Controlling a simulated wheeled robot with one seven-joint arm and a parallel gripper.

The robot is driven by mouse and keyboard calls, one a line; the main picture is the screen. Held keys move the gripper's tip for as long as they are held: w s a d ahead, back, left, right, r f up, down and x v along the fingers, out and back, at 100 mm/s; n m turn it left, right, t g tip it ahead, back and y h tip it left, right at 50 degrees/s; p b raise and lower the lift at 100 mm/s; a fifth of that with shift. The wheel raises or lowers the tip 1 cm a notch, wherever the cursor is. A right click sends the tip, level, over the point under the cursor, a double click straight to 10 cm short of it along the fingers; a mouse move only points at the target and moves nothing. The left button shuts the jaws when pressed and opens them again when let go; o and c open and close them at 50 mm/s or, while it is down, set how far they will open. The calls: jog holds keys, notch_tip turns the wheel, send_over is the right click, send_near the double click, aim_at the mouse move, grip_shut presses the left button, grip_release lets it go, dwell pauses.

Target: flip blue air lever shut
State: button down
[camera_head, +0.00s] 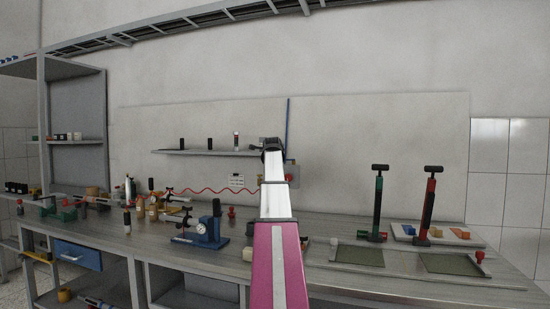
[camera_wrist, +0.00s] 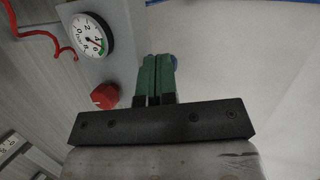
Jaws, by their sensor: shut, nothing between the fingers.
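My gripper (camera_wrist: 158,62) has its two green fingers together with nothing between them. In the head view my gripper (camera_head: 271,147) is a dark shape at the wall, above the end of my arm. In the wrist view a small blue piece (camera_wrist: 173,60), which looks like the blue air lever, peeks out just beyond the right side of the fingertips. Most of it is hidden behind the fingers. I cannot tell its angle or whether the fingers touch it. In the head view my arm hides the lever.
In the wrist view a round gauge (camera_wrist: 82,36) and a red knob (camera_wrist: 104,96) sit left of the fingers. A red coiled hose (camera_head: 205,192) runs along the wall. A shelf (camera_head: 185,152) is left of my gripper. The crowded bench (camera_head: 350,280) stands below.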

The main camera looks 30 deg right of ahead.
jog(key=shift+w+d+m+g+h, duration=0.2)
jog(key=shift+w+m+g+h, duration=0.55)
jog(key=shift+w, duration=0.2)
jog(key=shift+a, duration=0.1)
